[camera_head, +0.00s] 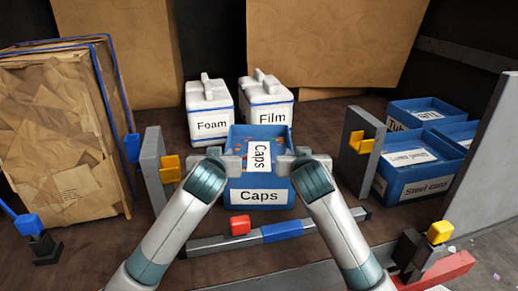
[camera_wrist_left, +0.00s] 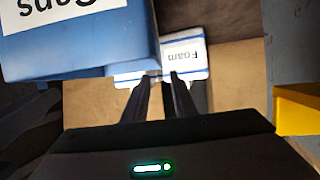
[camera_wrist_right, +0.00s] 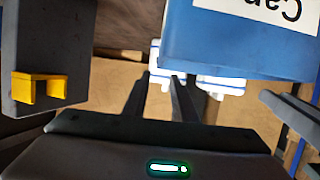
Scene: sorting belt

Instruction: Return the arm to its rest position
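The blue Caps bin (camera_head: 258,191) stands upright in the middle of the head view, holding small coloured pieces and a white Caps card (camera_head: 259,157). My left gripper (camera_head: 224,160) is at its left side near the rim, and my right gripper (camera_head: 292,160) is at its right side. In the left wrist view the fingers (camera_wrist_left: 164,76) are slightly apart with nothing visible between them. In the right wrist view the fingers (camera_wrist_right: 160,76) are also apart, with no object seen between them. I cannot tell whether either gripper touches the bin.
White Foam (camera_head: 210,110) and Film (camera_head: 267,102) containers stand behind the bin. Grey posts (camera_head: 153,170) and (camera_head: 355,152) flank it. A bar with red and blue blocks (camera_head: 282,231) lies in front. Caged cardboard (camera_head: 65,140) is left; blue bins (camera_head: 412,180) are right.

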